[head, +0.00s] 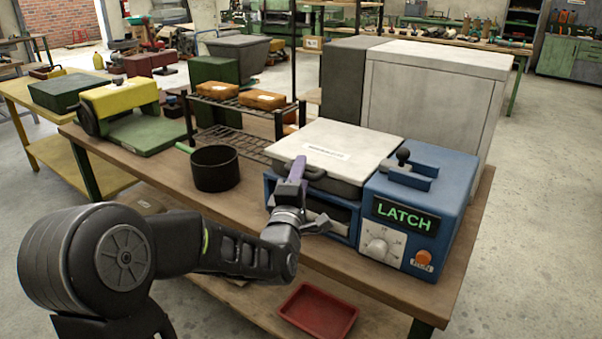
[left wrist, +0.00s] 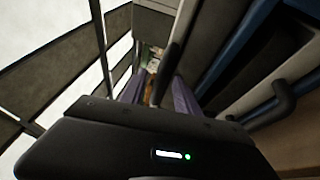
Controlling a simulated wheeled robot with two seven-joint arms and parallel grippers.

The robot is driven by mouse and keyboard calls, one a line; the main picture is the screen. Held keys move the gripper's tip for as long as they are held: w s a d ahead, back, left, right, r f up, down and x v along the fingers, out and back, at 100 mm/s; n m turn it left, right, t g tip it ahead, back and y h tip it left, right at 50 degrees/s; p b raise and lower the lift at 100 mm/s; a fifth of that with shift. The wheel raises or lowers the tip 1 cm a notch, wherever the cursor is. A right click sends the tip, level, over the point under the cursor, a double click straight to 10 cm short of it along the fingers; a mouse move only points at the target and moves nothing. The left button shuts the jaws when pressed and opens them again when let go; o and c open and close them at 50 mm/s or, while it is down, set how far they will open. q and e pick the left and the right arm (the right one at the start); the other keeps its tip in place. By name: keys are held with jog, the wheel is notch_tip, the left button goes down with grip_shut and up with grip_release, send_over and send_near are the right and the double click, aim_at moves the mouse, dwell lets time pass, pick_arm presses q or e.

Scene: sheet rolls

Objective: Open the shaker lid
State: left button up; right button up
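The shaker is a blue machine (head: 451,196) with a lit LATCH display (head: 405,216), a dial and an orange button. Its pale lid (head: 350,141) lies flat over the left part, above a dark front opening. A dark handle (head: 345,186) runs along the lid's front edge. A black-knobbed latch lever (head: 403,157) sits in a slot on the blue top. My left gripper (head: 298,168), with purple fingers, is at the lid's front left corner, by the handle. In the left wrist view its fingers (left wrist: 158,92) are apart, with a dark bar between or just beyond them; contact is unclear.
A black pot (head: 214,168) stands left of the shaker, before a wire rack (head: 230,140) with brown boxes. A large pale cabinet (head: 435,95) stands close behind. A red tray (head: 318,311) lies on the lower shelf. The worktop's front strip is narrow.

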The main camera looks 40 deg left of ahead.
pick_arm(q)
jog(key=shift+c, duration=0.5)
grip_shut()
dwell(0.8)
